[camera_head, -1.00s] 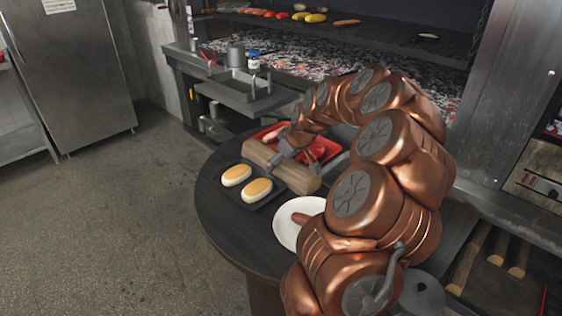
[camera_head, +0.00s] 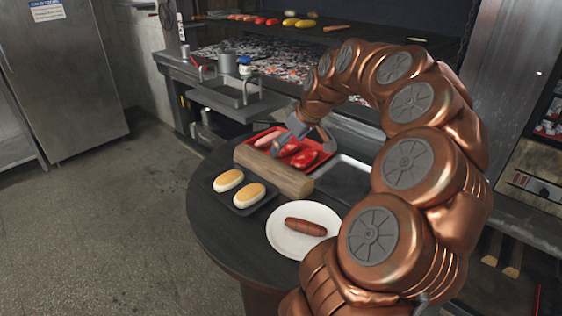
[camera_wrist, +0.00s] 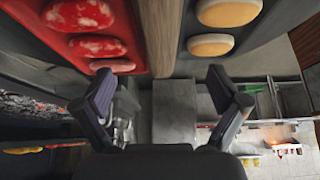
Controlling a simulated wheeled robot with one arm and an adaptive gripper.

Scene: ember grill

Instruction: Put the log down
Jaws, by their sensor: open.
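The log (camera_head: 290,182), a pale brown wooden piece, lies across the round dark table (camera_head: 208,212) between the red tray (camera_head: 322,162) and the dark bun tray (camera_head: 216,190). It looks level; whether it touches the tray edges I cannot tell. My gripper (camera_head: 300,138) is open and empty, just behind and above the log in the head view. In the wrist view the log (camera_wrist: 160,35) runs up from between my spread fingers (camera_wrist: 168,70), clear of both.
Red meat pieces lie in the red tray. Two buns (camera_head: 229,180) sit on the dark tray. A white plate (camera_head: 285,243) with a sausage (camera_head: 306,227) is at the table's front. An empty metal tray (camera_head: 345,180) lies right of the log. The grill (camera_head: 285,66) is behind.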

